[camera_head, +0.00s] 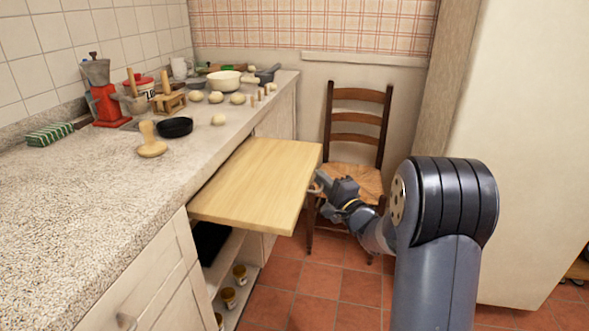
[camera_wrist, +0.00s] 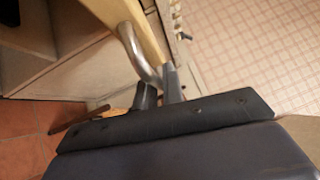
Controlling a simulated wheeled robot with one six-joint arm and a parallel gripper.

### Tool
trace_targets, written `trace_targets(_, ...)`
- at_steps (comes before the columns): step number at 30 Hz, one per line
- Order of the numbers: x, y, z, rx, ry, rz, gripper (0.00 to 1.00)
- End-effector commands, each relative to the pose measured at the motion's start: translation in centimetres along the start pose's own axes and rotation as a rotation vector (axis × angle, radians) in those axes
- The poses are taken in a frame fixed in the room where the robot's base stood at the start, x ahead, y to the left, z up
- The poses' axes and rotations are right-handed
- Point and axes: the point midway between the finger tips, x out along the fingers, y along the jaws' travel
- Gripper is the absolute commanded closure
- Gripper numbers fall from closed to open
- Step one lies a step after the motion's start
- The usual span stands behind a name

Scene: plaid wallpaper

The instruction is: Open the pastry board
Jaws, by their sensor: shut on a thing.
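The pastry board (camera_head: 262,178) is a light wooden slab that sticks out from under the stone countertop, over the open shelf space. Its front edge also shows in the wrist view (camera_wrist: 146,35). A curved metal handle (camera_wrist: 138,52) is fixed to that front edge. My gripper (camera_head: 320,186) is at the front edge of the board, near its right side. In the wrist view my gripper (camera_wrist: 158,88) is shut on the end of the handle. The back of the board is hidden under the countertop.
A wooden chair (camera_head: 356,125) with a woven seat stands just behind my gripper. Dough balls, a white bowl (camera_head: 224,81), a black dish (camera_head: 175,127) and a red grinder (camera_head: 100,97) stand on the countertop (camera_head: 75,190). Jars (camera_head: 229,297) stand on the shelf below.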

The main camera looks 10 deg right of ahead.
Motion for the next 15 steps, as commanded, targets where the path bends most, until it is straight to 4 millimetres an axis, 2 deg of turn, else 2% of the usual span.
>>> trace_targets(1, -0.8, -0.4, -0.8, 0.002, 0.005, 0.003, 1.0)
trace_targets(6, -2.3, -0.7, -2.3, 0.001, 0.001, 0.002, 1.0)
trace_targets(15, -3.0, -0.7, -3.0, 0.0, -0.001, 0.002, 1.0)
